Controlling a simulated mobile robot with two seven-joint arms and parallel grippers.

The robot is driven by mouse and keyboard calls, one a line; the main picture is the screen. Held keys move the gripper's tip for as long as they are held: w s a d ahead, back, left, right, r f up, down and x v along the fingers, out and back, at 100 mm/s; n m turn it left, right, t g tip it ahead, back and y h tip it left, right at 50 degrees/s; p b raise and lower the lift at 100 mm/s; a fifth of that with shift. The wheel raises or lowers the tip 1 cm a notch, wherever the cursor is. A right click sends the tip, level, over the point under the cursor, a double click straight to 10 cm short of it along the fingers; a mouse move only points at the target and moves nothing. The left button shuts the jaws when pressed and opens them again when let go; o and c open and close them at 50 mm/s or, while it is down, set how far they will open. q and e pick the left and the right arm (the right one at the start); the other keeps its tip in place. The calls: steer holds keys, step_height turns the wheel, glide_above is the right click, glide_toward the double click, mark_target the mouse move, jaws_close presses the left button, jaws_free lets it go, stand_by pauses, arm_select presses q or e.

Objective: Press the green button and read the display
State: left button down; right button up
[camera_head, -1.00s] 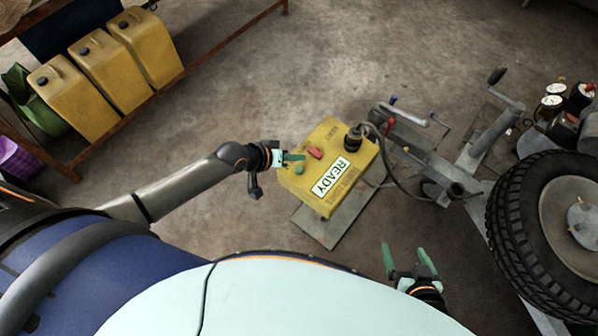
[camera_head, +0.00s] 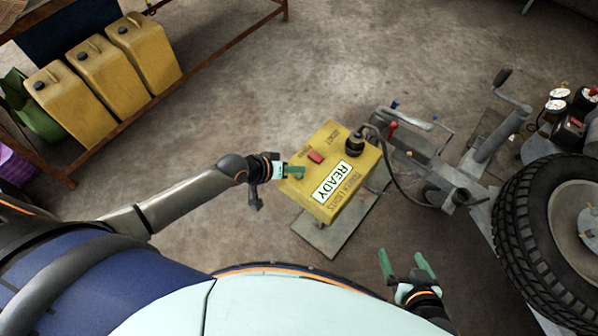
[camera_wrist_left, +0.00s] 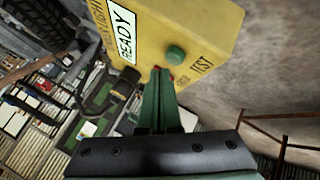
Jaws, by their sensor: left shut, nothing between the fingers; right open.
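The yellow control box (camera_head: 310,203) stands on a grey plate in the head view. Its white display (camera_head: 333,183) reads "READY". My right gripper (camera_head: 408,262) is open and empty, below and right of the box.
A black plug and cable (camera_head: 354,146) run from the box to a grey metal hitch frame (camera_head: 405,150). A large tyre (camera_head: 520,235) lies at the right, near several gauges. Yellow jerrycans (camera_head: 105,76) stand on a rack at upper left. Open concrete floor lies behind the box.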

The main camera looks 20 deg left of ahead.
steer(key=shift+s+d+f, duration=0.2)
steer(key=shift+s, duration=0.15)
stand_by(0.3)
steer(key=shift+w+a+r, duration=0.1)
steer(key=shift+w, duration=0.15)
stand_by(0.4)
arm_select(q)
steer(key=shift+f, duration=0.1)
steer(key=shift+f, duration=0.3)
arm_select(e)
steer(key=shift+f, duration=0.2)
arm_select(q)
steer(key=shift+f+b, duration=0.5)
steer(key=shift+b, duration=0.1)
arm_select(e)
steer(key=shift+s+f, duration=0.2)
steer(key=shift+f, duration=0.25)
steer(key=shift+w+r, duration=0.1)
steer(key=shift+r, duration=0.05)
arm_select(q)
steer(key=shift+r, duration=0.2)
steer(key=shift+r+p, duration=0.7)
steer(key=shift+p, duration=0.25)
arm_select(e)
steer(key=shift+w+r, duration=0.2)
steer(key=shift+r, duration=0.75)
